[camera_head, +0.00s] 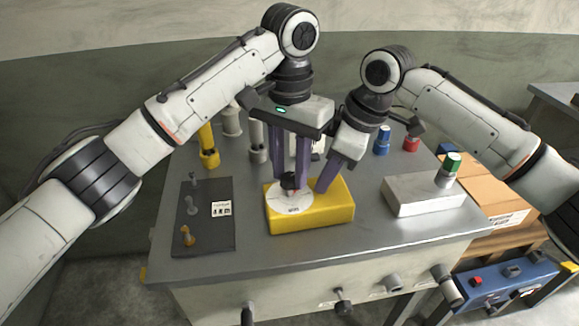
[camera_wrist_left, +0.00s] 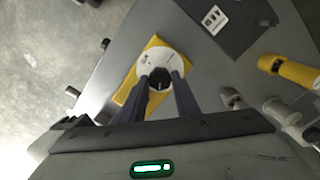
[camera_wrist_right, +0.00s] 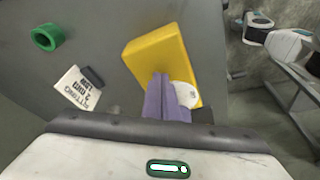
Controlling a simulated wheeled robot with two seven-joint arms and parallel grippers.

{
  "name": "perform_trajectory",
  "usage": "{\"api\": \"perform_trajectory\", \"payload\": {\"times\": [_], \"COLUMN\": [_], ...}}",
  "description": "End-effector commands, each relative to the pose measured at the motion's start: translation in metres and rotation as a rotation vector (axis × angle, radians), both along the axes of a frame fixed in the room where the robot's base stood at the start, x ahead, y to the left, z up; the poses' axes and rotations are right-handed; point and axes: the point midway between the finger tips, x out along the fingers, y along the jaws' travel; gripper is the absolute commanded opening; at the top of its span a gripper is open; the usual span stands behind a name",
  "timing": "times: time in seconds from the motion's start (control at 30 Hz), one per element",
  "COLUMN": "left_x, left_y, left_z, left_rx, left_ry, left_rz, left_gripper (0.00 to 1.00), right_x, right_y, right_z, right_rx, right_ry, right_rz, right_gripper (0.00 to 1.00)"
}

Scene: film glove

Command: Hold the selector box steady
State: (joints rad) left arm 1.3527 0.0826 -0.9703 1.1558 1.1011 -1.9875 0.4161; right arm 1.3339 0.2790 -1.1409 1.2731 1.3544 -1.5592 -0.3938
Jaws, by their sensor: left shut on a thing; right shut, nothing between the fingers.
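The selector box is a yellow block (camera_head: 335,214) on the grey table, with a white round dial (camera_head: 293,204) on top; the block also shows in both wrist views (camera_wrist_left: 153,43) (camera_wrist_right: 160,55). My left gripper (camera_head: 290,180) points down at the dial, shut on its dark knob (camera_wrist_left: 160,79). My right gripper (camera_head: 322,188) is shut and empty, its purple fingers slanting down at the block's top, beside the dial. In the right wrist view its fingertips (camera_wrist_right: 162,78) overlap the block and the dial's edge; whether they touch is unclear.
Left of the box is a dark panel (camera_head: 208,235) with small pegs and a label. A pale block (camera_head: 425,196) with a green-topped knob (camera_head: 451,165) stands to the right. Yellow (camera_head: 208,145) and grey posts, and blue (camera_head: 382,140) and red knobs (camera_head: 411,143), stand behind.

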Motion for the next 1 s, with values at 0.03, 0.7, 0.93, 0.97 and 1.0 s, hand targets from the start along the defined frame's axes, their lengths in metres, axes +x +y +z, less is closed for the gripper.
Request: {"api": "perform_trajectory", "payload": {"times": [0.03, 0.7, 0.93, 0.97, 1.0], "left_x": [-0.0024, -0.0017, -0.0007, -0.0006, -0.0005], "left_y": [-0.002, -0.0016, -0.0007, -0.0006, -0.0005], "left_z": [-0.0003, -0.0002, -0.0004, -0.0004, 0.0001], "left_rx": [-0.003, -0.002, -0.001, -0.001, -0.001], "left_ry": [0.006, 0.005, 0.002, 0.002, 0.0], "left_rz": [0.005, 0.034, 0.037, 0.037, 0.038], "left_gripper": [0.06, 0.45, 0.48, 0.48, 0.48], "right_x": [0.0005, 0.0005, 0.0, -0.0002, -0.0002], "right_y": [-0.0039, -0.0041, -0.0041, -0.0042, -0.0042], "right_z": [-0.0087, -0.0087, -0.0087, -0.0087, -0.0087], "right_rx": [-0.012, -0.013, -0.013, -0.013, -0.013], "right_ry": [0.006, 0.006, 0.008, 0.008, 0.008], "right_rz": [-0.008, -0.008, -0.007, -0.007, -0.007], "right_gripper": [0.0, 0.0, 0.0, 0.0, 0.0]}}
